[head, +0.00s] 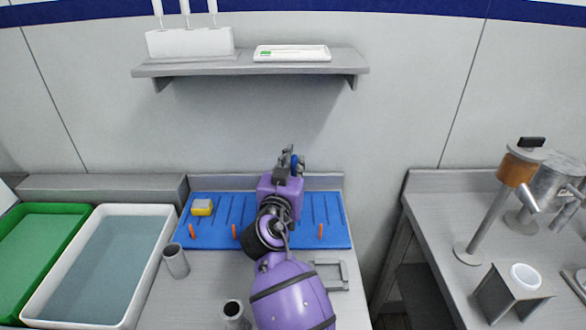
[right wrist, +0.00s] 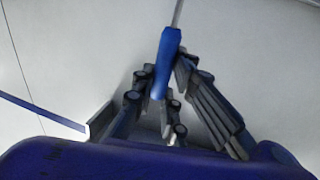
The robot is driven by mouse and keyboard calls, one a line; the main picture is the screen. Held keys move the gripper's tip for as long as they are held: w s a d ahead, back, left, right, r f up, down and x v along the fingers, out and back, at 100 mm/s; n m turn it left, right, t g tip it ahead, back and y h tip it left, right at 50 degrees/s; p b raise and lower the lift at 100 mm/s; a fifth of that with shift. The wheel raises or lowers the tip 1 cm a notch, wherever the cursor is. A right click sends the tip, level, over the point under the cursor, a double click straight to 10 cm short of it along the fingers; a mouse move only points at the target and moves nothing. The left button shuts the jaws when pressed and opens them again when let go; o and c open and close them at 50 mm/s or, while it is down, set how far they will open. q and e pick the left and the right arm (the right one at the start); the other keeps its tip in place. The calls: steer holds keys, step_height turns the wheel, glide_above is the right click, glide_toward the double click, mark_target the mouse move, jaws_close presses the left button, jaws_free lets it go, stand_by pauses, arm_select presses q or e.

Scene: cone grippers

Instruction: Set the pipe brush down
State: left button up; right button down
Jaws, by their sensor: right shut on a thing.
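My right gripper (head: 289,160) is raised above the back part of the blue ribbed mat (head: 215,232), in front of the wall. In the right wrist view the same gripper (right wrist: 163,85) is shut on the blue handle of the pipe brush (right wrist: 169,50). A thin metal rod runs from the handle out of the top of that view; the bristles are not visible. In the head view only a small blue part of the brush (head: 295,161) shows between the fingers. My left gripper is not in view.
A yellow and grey sponge (head: 202,207) and several orange pegs (head: 234,231) are on the mat. Metal cups (head: 175,261) stand in front. A white basin (head: 158,228) and green basin (head: 80,212) are left. A shelf (head: 250,68) hangs above; a separate counter (head: 430,195) is right.

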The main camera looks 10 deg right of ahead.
steer(key=shift+f, duration=0.7)
steer(key=shift+s+r, duration=0.1)
steer(key=shift+r, duration=0.2)
steer(key=shift+f, duration=0.3)
steer(key=c, duration=1.8)
jaws_free()
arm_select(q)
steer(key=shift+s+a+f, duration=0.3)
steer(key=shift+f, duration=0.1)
arm_select(e)
steer(key=shift+o, duration=0.2)
steer(key=shift+r, duration=0.1)
